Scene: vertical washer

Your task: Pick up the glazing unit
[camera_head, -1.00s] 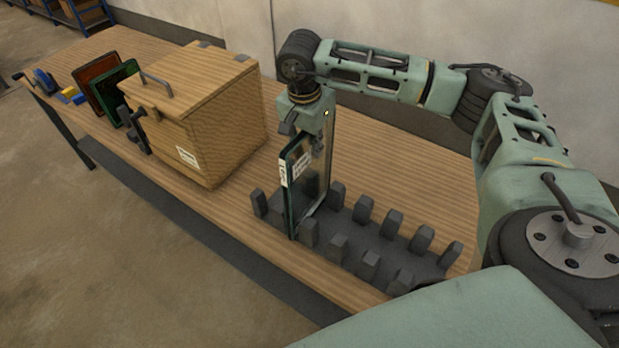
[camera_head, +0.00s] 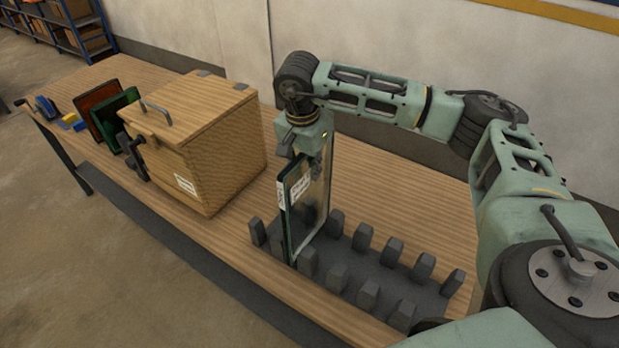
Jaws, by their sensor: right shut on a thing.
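The glazing unit (camera_head: 303,215) is an upright clear glass pane with dark edges and white labels near its top left. It stands at the left end of a dark slotted rack (camera_head: 385,275), between the rack's posts. My right gripper (camera_head: 310,160) is above it, pointing down, shut on its top edge. The fingertips are partly hidden by the gripper body and the pane. I cannot tell whether the pane's bottom edge touches the rack. My left gripper is not in view.
A wooden box (camera_head: 195,145) with a lid handle stands left of the rack. A green frame (camera_head: 116,112) and a reddish-brown frame (camera_head: 96,105) stand farther left, by small blue and yellow items (camera_head: 72,121). The rack's other slots are empty. A wall runs behind the table (camera_head: 400,190).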

